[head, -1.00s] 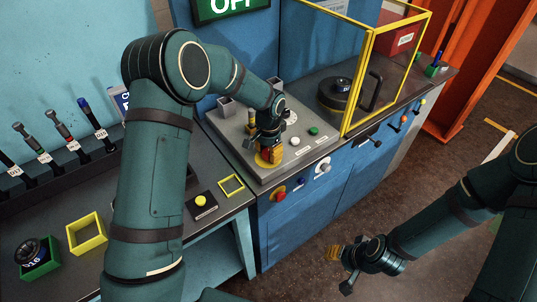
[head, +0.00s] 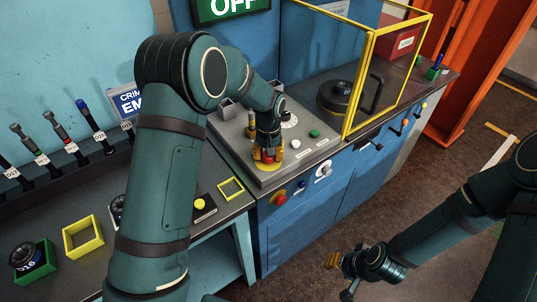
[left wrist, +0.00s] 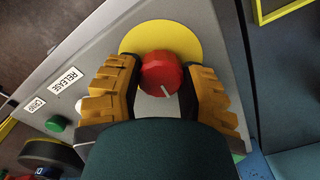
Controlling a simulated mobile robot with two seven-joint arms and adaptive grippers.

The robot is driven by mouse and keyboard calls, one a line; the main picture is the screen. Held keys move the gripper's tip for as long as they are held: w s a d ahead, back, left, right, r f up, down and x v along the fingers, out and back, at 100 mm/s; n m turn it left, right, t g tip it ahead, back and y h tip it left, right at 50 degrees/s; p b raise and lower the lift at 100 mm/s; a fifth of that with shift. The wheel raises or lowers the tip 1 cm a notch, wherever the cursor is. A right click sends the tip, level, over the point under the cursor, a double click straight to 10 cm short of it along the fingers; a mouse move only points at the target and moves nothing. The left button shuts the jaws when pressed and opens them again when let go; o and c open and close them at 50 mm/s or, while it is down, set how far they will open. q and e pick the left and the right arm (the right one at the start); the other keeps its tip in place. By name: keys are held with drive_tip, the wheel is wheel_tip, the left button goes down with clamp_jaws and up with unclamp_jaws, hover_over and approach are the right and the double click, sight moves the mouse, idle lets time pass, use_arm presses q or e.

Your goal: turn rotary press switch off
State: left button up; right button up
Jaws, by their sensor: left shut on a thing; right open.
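The red round knob (left wrist: 161,74) with a white line mark sits on a yellow disc (left wrist: 165,37) on the grey control panel. The line points to the lower right in the left wrist view. My left gripper (left wrist: 160,68) has its orange fingers on both sides of the knob and is shut on it. In the head view my left gripper (head: 267,155) points down over the yellow disc (head: 268,167) and largely hides the knob. My right gripper (head: 342,275) is open and empty, away from the panel over the floor.
The panel (head: 236,137) also carries a green button (head: 314,133) and a white dial (head: 289,120). A yellow-framed guard (head: 371,75) stands to the right. Several knobs, including a white one (head: 324,170), line the blue cabinet front.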

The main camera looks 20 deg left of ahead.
use_arm(q)
drive_tip(key=shift+w+n, duration=0.1)
drive_tip(key=shift+n, duration=0.2)
idle(0.4)
drive_tip(key=o, duration=1.2)
wheel_tip(320, 180, up, 12)
